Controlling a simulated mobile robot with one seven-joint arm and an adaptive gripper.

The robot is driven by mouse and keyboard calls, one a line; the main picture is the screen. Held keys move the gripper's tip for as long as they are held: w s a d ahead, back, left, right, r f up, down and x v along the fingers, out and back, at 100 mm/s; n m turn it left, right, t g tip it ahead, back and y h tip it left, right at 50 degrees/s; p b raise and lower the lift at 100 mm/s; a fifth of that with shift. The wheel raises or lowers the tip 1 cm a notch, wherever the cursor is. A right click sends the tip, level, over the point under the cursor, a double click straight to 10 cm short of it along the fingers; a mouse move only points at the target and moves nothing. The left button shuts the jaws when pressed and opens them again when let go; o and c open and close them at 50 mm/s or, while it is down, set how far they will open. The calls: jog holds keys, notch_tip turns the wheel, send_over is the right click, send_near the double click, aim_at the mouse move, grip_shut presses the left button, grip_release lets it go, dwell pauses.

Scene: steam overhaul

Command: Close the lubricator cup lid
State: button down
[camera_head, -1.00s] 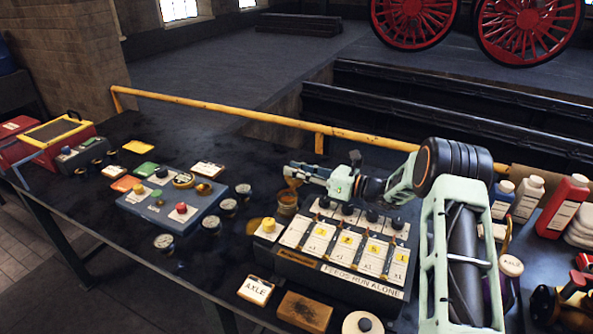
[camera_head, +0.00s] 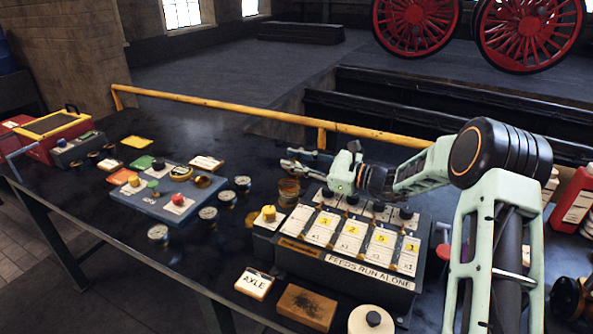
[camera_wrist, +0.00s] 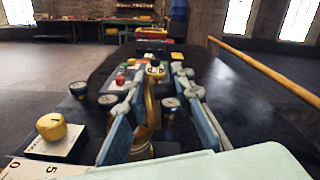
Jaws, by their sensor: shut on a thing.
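The brass lubricator cup (camera_head: 289,192) stands on the dark bench, just behind the left end of the grey feed box (camera_head: 345,262). My gripper (camera_head: 293,159) reaches in from the right, just above the cup. In the wrist view its two blue-padded fingers stand either side of a narrow, upright brass piece, which looks like the cup lid (camera_wrist: 151,105) seen edge-on. The cup's body shows low between the fingers in the wrist view (camera_wrist: 141,151). The fingers hide much of the lid and its hinge.
A yellow knob (camera_head: 269,213) stands on the feed box's left end, close to the cup. Small round gauges (camera_head: 227,197) and a blue panel (camera_head: 165,195) lie to the left. A yellow rail (camera_head: 230,108) runs behind the bench.

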aim_at(289, 172)
jog(key=n+b, duration=0.2)
jog(key=b, duration=0.1)
jog(key=s+f+n+b, duration=0.1)
jog(key=b, duration=0.1)
jog(key=s+n+b, duration=0.1)
jog(key=n+b, duration=0.1)
jog(key=b, duration=0.1)
jog(key=shift+s+a+f+n+b, duration=0.15)
jog(key=shift+a+n+b, duration=0.15)
jog(key=shift+a+b, duration=0.05)
jog(key=n+b, duration=0.1)
jog(key=b, duration=0.1)
jog(key=s+n+b, duration=0.1)
jog(key=n+b, duration=0.1)
jog(key=b, duration=0.1)
jog(key=shift+a+f, duration=0.2)
jog(key=shift+s+a+n+b, duration=0.1)
jog(key=shift+s+n+b, duration=0.1)
jog(key=shift+n+b, duration=0.4)
jog(key=shift+r, duration=0.1)
jog(key=c, duration=1.9)
grip_release()
jog(key=shift+o, duration=0.4)
jog(key=shift+s, duration=0.1)
